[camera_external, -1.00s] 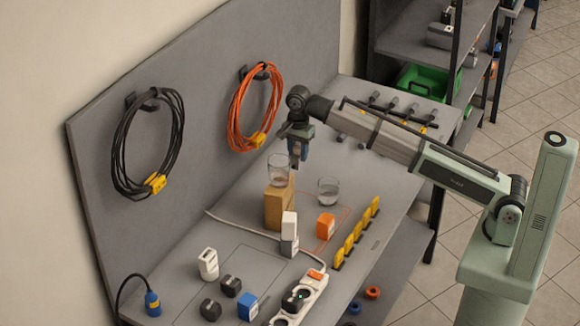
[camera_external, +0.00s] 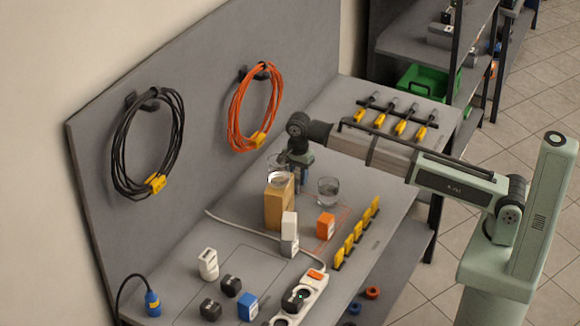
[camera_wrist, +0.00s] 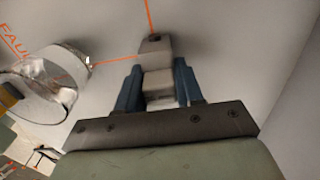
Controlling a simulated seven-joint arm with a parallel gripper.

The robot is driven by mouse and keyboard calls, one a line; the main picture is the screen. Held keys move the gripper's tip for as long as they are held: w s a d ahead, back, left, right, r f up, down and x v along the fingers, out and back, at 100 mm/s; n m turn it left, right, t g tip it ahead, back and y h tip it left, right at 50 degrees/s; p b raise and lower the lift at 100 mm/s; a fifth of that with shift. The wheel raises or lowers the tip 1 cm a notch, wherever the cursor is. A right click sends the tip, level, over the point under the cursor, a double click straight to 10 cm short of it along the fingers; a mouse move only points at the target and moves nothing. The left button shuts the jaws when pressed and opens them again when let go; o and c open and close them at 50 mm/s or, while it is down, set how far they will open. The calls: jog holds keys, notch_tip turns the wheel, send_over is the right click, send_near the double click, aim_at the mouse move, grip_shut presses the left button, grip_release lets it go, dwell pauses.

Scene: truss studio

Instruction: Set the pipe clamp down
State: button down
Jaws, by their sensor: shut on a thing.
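My gripper (camera_external: 300,178) is low over the bench, just behind and right of the cardboard-brown block (camera_external: 279,205) with a glass on top. In the wrist view my gripper (camera_wrist: 157,66) has its blue fingers shut on a pale grey piece, the pipe clamp (camera_wrist: 155,46). The clamp sticks out beyond the fingertips over the grey bench surface, near orange lines. Its lower end and any gap to the bench cannot be made out. In the outside view the block and glass partly hide the fingers and the clamp.
A glass (camera_external: 328,191) stands to the right of the brown block; a clear glass (camera_wrist: 60,90) shows close left of my fingers. The backboard (camera_external: 215,150) rises behind.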

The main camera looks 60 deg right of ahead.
aim_at(298, 171)
jog(key=shift+f, duration=0.15)
jog(key=c, duration=0.7)
grip_release()
notch_tip(298, 171, up, 12)
jog(key=shift+r, duration=0.15)
dwell(0.4)
